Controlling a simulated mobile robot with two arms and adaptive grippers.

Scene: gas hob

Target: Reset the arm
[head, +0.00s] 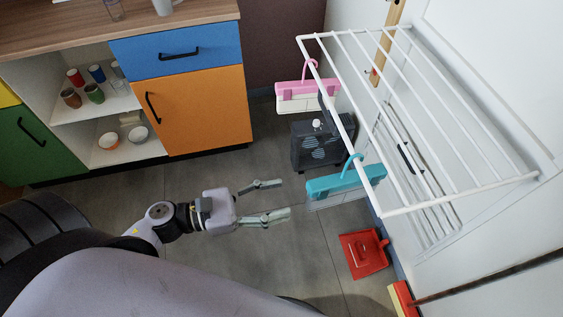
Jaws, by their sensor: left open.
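My left gripper (264,202) is in the middle of the head view, above the grey floor. Its two fingers are spread apart and point right, with nothing between them. My left arm (160,222) comes in from the left. My right gripper is not in view. A teal hanger piece (345,181) hangs by its hook from the white rack, just right of my left gripper's fingertips and apart from them. A pink hanger piece (308,90) hangs from the rack further back.
A white drying rack (435,195) juts from the right wall. A dark case (322,146) stands on the floor below it. A red dustpan (363,254) and a broom (403,297) are at lower right. A cabinet with an orange door (195,115) stands at back left.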

